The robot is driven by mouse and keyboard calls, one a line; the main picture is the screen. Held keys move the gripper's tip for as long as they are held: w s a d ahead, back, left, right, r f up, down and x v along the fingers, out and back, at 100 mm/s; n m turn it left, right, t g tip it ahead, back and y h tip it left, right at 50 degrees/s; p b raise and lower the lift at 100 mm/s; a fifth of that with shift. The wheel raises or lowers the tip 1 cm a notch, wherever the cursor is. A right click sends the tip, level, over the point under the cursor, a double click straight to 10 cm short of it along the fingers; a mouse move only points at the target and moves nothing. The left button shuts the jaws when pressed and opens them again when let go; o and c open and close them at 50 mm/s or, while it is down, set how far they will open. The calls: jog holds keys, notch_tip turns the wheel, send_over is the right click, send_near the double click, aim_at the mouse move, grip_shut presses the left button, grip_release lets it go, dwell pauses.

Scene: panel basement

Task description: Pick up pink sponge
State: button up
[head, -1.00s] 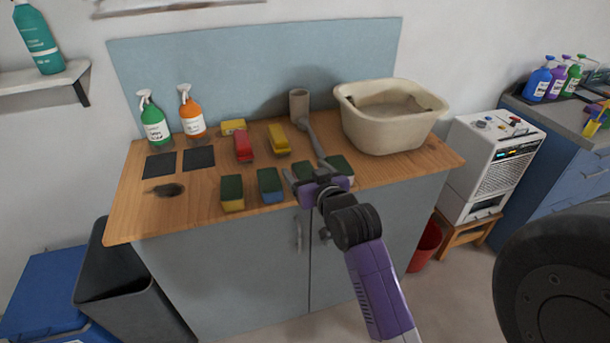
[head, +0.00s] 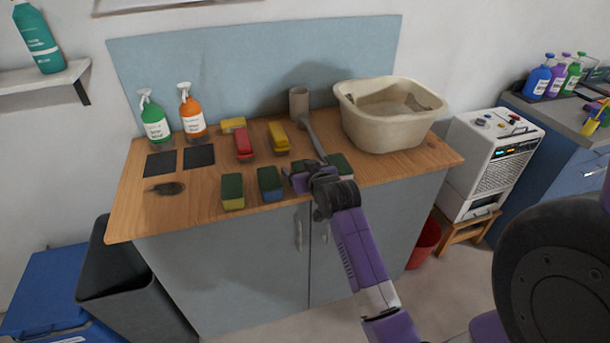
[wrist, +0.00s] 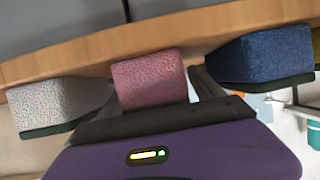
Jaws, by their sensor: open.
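The pink sponge (wrist: 150,80) shows in the wrist view at the front edge of the wooden worktop, between the two fingers of my gripper (wrist: 156,90). The fingers stand open on either side of it; whether they touch it I cannot tell. In the head view my gripper (head: 303,172) is over the worktop's front edge and hides most or all of the pink sponge. A blue sponge with a green top (head: 270,184) lies just left of my gripper; it also shows in the wrist view (wrist: 260,54). A whitish sponge (wrist: 58,102) is on the pink sponge's other side.
The worktop (head: 125,215) also holds a yellow-green sponge (head: 233,193), a red block (head: 241,143), a yellow block (head: 279,138), spray bottles (head: 193,113) and a beige basin (head: 390,125).

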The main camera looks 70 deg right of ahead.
jog(key=shift+c, duration=0.5)
jog(key=c, duration=1.3)
